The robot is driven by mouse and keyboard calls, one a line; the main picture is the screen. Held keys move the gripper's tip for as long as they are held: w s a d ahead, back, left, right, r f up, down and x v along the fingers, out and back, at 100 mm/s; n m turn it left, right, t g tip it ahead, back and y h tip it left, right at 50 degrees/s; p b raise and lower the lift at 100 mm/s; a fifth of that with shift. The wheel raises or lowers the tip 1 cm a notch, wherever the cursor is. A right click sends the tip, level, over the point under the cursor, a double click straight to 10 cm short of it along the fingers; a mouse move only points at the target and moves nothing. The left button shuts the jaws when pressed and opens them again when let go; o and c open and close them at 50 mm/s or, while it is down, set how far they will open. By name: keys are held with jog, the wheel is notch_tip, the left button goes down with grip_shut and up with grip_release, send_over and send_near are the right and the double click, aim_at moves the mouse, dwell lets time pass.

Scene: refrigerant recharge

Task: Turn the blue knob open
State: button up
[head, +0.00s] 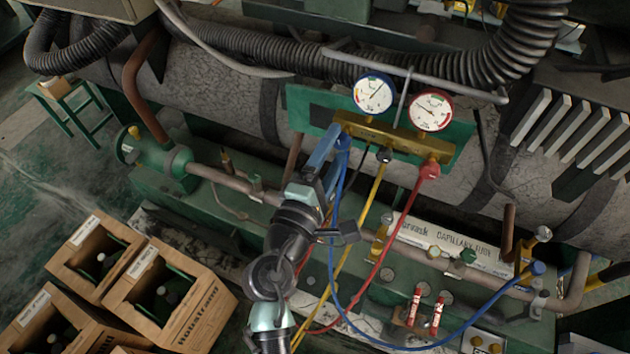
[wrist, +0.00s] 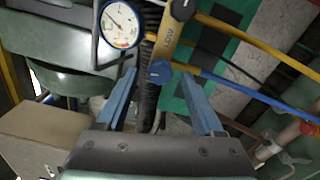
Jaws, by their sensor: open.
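The brass gauge manifold (head: 392,137) is mounted on a green plate, with a blue-rimmed gauge (head: 374,94) and a red-rimmed gauge (head: 431,111) above it. The blue knob (wrist: 160,71) shows at the manifold's end in the wrist view. In the head view its place is at the manifold's left end, largely covered by my gripper (head: 333,137). In the wrist view my gripper (wrist: 158,76) is open, with one blue finger on each side of the knob. Gaps show between the fingers and the knob; I cannot tell how deep the knob sits between them.
A blue hose (head: 335,265), a yellow hose (head: 362,225) and a red hose (head: 392,235) hang from the manifold close to my arm. A grey pipe and a black corrugated hose (head: 420,70) run above the gauges.

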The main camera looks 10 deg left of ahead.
jog(key=b+v, duration=0.2)
jog(key=v, duration=0.8)
jog(key=shift+s, duration=0.2)
jog(key=w+d+r+m+t+p, duration=0.15)
jog(key=r+m, duration=0.25)
jog(key=r, duration=0.4)
jog(key=w+d+r+m+t, duration=0.1)
jog(key=w+r+m, duration=0.2)
jog(key=r, duration=0.6)
jog(key=w+d+r+m+t+p, duration=0.15)
jog(key=r+m, duration=0.25)
jog(key=r, duration=0.4)
jog(key=s+r+m+t+y, duration=0.2)
jog(key=s+r+m+t, duration=0.1)
jog(key=r, duration=0.9)
jog(key=s+r+m+t+y+p, duration=0.1)
jog(key=s+r, duration=0.5)
jog(key=r, duration=0.6)
jog(key=m+t+y, duration=0.1)
jog(key=t+y, duration=0.1)
jog(key=shift+r+m+y, duration=0.25)
jog(key=shift+m+y, duration=0.05)
jog(key=shift+m, duration=0.1)
jog(key=shift+w, duration=0.1)
